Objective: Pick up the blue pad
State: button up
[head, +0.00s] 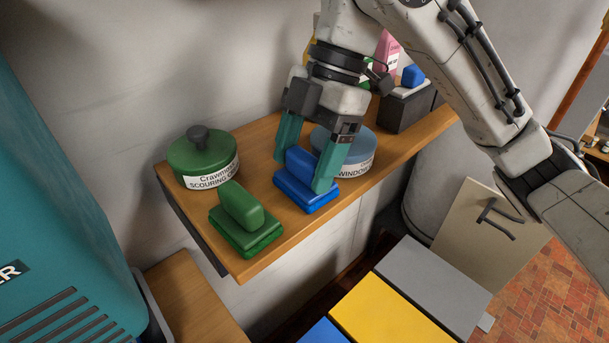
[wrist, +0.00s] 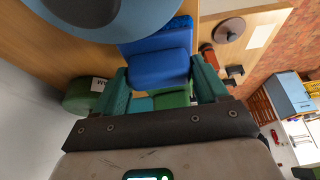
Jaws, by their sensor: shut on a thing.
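The blue pad (head: 304,192) has a flat blue base and a raised grip block, and sits at the front of the wooden shelf in the head view. My gripper (head: 309,166) reaches down over it with teal fingers on either side of the grip block, shut on it. In the wrist view the blue pad (wrist: 158,62) lies between the fingertips of my gripper (wrist: 160,82). The pad looks level and close to the shelf; I cannot tell whether it touches the wood. Part of the grip block is hidden by the right finger.
A green pad (head: 239,222) and a green tin (head: 203,158) stand to the left on the shelf (head: 240,268). A blue tin (head: 357,158) stands close behind the pad on the right. A dark box (head: 404,106) holding another blue pad (head: 413,75) is further back. Coloured lids (head: 385,312) lie below.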

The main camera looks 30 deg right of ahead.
aim_at(304, 155)
jog(key=c, duration=0.4)
jog(key=shift+o, duration=0.2)
jog(key=shift+r, duration=0.1)
jog(key=shift+r, duration=0.45)
notch_tip(304, 155, up, 2)
jog(key=shift+r, duration=0.2)
jog(key=s+d+b, duration=0.1)
jog(key=s, duration=0.7)
jog(key=s+d+b, duration=0.1)
jog(key=s+d, duration=0.1)
jog(key=s, duration=0.7)
jog(key=shift+s+d, duration=0.25)
jog(key=shift+s, duration=0.05)
